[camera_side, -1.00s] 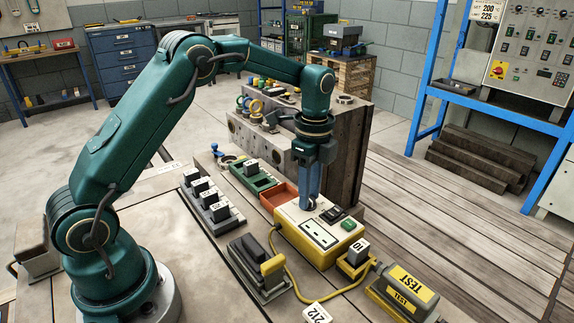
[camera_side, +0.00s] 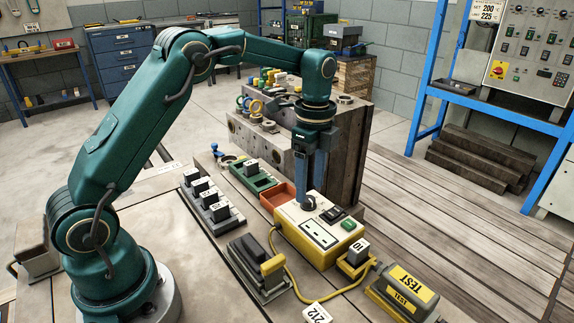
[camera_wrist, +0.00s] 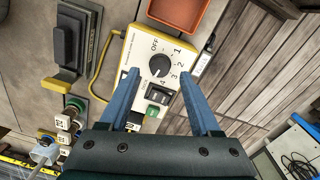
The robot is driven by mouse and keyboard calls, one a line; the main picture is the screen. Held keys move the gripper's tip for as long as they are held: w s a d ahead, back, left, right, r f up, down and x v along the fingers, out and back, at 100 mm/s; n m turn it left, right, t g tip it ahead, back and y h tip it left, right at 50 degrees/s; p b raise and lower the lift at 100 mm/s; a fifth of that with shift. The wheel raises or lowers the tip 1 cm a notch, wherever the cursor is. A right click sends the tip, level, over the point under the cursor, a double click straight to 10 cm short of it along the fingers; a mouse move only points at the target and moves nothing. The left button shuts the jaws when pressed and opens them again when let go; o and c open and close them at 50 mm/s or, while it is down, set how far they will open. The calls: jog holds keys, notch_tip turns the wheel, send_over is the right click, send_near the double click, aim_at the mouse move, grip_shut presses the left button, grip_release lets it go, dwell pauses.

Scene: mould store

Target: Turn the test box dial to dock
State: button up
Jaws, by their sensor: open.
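The yellow test box (camera_side: 318,236) with a pale top stands on the bench in the side view. Its round black dial (camera_side: 308,203) is at the box's far end, below my gripper (camera_side: 310,185). In the wrist view the dial (camera_wrist: 159,65) is ringed by OFF, 1, 2, 3 and 4; its pale pointer mark seems to face the 4 side. My gripper (camera_wrist: 158,73) is open and empty, one blue finger on each side of the dial in the picture. In the side view the fingertips are above the dial, apart from it.
Beside the dial are a black switch (camera_wrist: 158,95) and a green button (camera_side: 348,224). An orange tray (camera_side: 278,196) adjoins the box's far end. A yellow cable (camera_side: 291,275) runs along its near side. A black-handled block (camera_side: 258,267) stands left, and a large metal mould (camera_side: 325,150) behind.

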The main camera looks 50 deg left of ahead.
aim_at(310, 198)
jog(key=shift+r, duration=1.45)
jog(key=shift+r, duration=0.25)
jog(key=s+d+r+n+t, duration=0.2)
jog(key=s+r+n+t, duration=0.15)
jog(key=s+r, duration=0.65)
jog(key=s+d+f+n+t, duration=0.1)
jog(key=s+f+n+t, duration=0.1)
jog(key=s+f+n, duration=0.4)
jog(key=s+n, duration=0.3)
jog(key=n, duration=0.2)
jog(key=shift+s, duration=0.25)
